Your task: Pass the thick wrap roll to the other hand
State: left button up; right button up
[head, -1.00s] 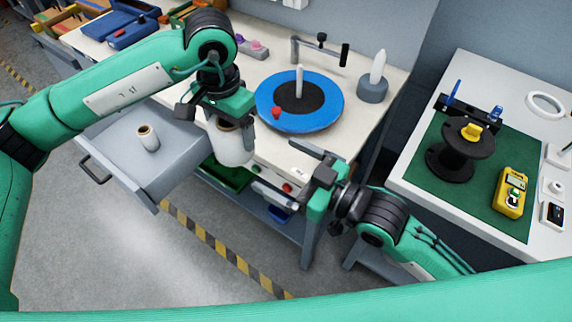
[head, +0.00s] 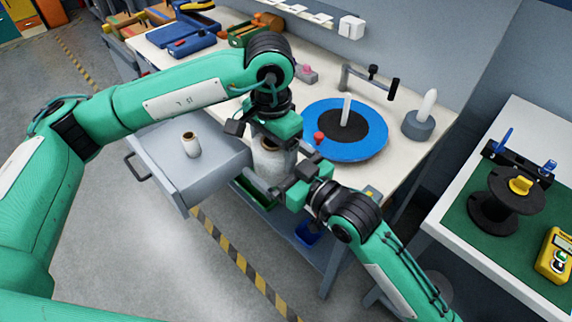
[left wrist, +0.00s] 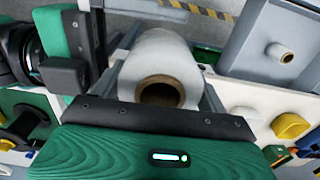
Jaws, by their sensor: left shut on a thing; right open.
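The thick wrap roll (head: 270,165) is a wide white cylinder with a brown core. My left gripper (head: 271,146) is shut on it from above and holds it in the air in front of the workbench. In the left wrist view the roll (left wrist: 160,52) shows with its core end facing the camera. My right gripper (head: 283,182) is open, close against the roll's lower right side in the head view. In the left wrist view its green and black body stands just left of the roll. I cannot tell whether its fingers touch the roll; the contact area is partly hidden.
An open grey drawer (head: 207,178) holds a thinner wrap roll (head: 191,145). A blue turntable (head: 372,143) with an upright spindle sits on the white bench, beside a grey base with a white cone (head: 418,122). A black spool (head: 494,205) stands on the green mat at right.

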jog(key=shift+c, duration=0.2)
jog(key=c, duration=1.1)
pick_arm(q)
jog(key=o, duration=1.3)
pick_arm(e)
jog(key=shift+c, duration=0.8)
